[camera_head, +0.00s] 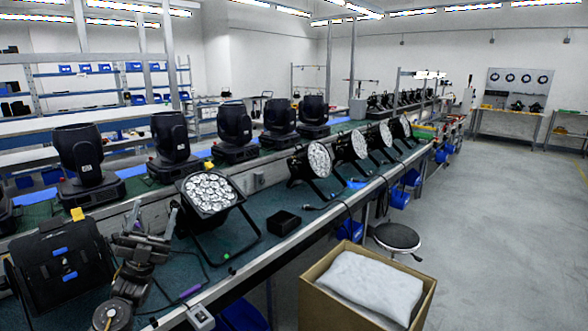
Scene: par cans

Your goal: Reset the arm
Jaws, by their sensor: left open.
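My left gripper (153,220) is in the lower left of the head view, with its fingers pointing up and spread apart. It is open, and nothing shows between its fingers. It is over the near workbench, between a black par can lying with its back up (62,268) on the left and a par can with a lit-looking LED face (209,194) on the right. I cannot tell whether it touches either one. My right gripper is out of view.
A small black box (283,223) sits on the green bench mat. Several par cans, such as one par can (319,160), line the bench farther back, behind them moving-head lights (235,126). An open cardboard box (425,305) with a white bag (368,285) and a round stool (397,237) stand beside the bench.

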